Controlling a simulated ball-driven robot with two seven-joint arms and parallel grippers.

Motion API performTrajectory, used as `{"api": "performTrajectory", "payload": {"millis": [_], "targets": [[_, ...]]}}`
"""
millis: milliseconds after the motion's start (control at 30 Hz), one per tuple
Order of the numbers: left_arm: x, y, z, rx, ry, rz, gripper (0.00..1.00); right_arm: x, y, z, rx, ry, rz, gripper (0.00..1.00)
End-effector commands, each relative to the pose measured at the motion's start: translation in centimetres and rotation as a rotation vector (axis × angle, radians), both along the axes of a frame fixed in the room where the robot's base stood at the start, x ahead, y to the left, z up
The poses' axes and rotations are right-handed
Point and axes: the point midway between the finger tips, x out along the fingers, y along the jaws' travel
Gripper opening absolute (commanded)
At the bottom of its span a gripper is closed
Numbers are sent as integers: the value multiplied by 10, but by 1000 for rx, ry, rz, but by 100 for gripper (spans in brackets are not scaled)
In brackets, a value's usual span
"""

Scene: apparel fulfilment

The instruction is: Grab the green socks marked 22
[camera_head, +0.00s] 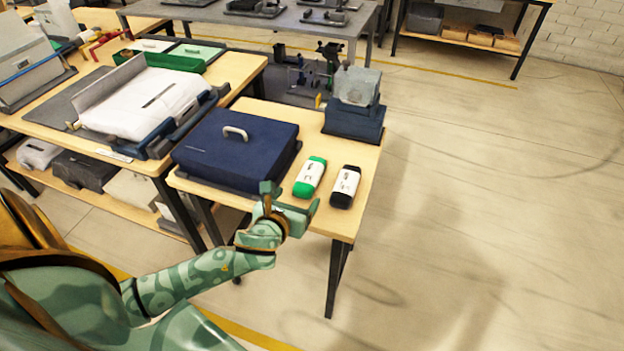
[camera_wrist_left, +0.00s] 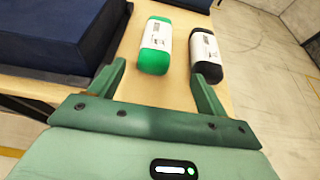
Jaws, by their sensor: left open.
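The green socks (camera_head: 309,178) are a rolled bundle with a white paper band, lying on the wooden table near its front right. They also show in the left wrist view (camera_wrist_left: 155,47), beyond the fingers and between their lines. The mark on the band is too small to read. A black bundle (camera_head: 345,187) with a white band lies just right of them, apart; it also shows in the left wrist view (camera_wrist_left: 206,55). My left gripper (camera_head: 290,198) is open and empty at the table's front edge, just short of the green socks. My right gripper is not in view.
A dark blue case (camera_head: 235,148) with a light handle lies left of the socks. Folded dark blue items with a grey block (camera_head: 356,102) stand behind them. A table with a white garment (camera_head: 150,98) is further left. Open floor lies to the right.

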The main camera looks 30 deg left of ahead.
Motion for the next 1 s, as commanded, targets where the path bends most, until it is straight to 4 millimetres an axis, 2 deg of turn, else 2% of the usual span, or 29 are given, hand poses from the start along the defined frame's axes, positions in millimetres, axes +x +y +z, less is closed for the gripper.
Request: {"api": "performTrajectory", "payload": {"millis": [33,133,367,600,733,933,967,1000], "targets": [[11,3,-10,1,2,1,76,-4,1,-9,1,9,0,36],[29,7,-17,-1,2,1,76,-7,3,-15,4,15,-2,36],[48,12,-24,-3,2,1,76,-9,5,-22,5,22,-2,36],[80,24,-43,-4,4,2,76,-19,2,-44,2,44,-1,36],[89,26,-44,-5,3,1,76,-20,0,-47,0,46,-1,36],[89,26,-42,-5,2,1,76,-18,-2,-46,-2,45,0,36],[89,26,-42,-5,2,1,71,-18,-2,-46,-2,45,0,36],[89,26,-42,-5,2,1,60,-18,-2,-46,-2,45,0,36]]}}
